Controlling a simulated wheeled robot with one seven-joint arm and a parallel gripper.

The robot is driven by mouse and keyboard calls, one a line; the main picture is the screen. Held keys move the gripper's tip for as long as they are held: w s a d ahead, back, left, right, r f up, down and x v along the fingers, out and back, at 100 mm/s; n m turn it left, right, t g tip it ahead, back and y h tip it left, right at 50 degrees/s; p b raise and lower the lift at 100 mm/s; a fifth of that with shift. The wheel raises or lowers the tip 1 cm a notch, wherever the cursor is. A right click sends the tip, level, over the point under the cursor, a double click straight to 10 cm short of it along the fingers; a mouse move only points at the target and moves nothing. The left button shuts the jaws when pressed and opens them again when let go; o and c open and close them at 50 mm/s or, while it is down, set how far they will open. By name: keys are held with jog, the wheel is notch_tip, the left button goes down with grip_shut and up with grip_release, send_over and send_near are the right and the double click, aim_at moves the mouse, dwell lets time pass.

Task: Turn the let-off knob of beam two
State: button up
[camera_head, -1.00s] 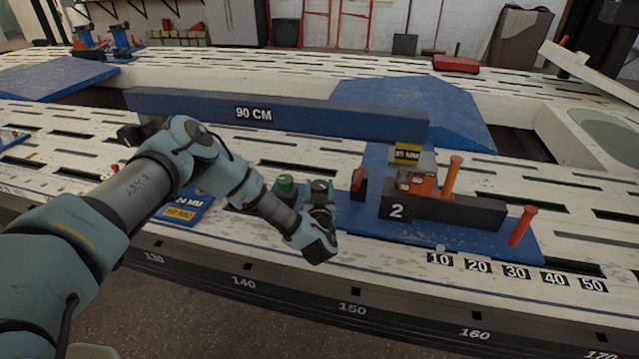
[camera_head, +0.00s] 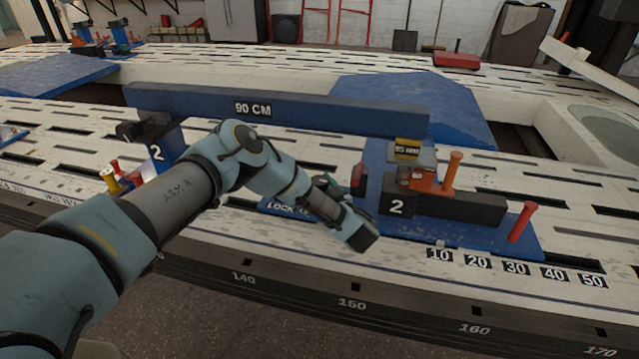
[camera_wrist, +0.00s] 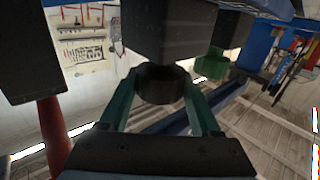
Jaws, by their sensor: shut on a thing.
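My gripper (camera_wrist: 165,92) has its two green fingers on either side of a dark round knob (camera_wrist: 160,84), shut on it, in the wrist view. The knob sits against a dark block (camera_wrist: 165,30). In the head view my gripper (camera_head: 328,182) is left of the blue stand marked 2, and my wrist hides the knob. The blue beam marked 90 CM (camera_head: 300,112) runs behind my arm between two stands marked 2. I cannot read any label on the gripped knob.
A red handle (camera_wrist: 52,135) is close at left and a green knob (camera_wrist: 212,65) at right in the wrist view. In the head view, an orange post (camera_head: 452,172) and a red peg (camera_head: 522,222) stand on the blue base at right. The slotted bench front is clear.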

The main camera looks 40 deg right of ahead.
jog(key=shift+w+r, duration=0.1)
jog(key=o, duration=1.1)
jog(key=p+v, duration=0.1)
jog(key=v, duration=0.9)
jog(key=shift+s+a, duration=0.15)
jog(key=shift+s, duration=0.2)
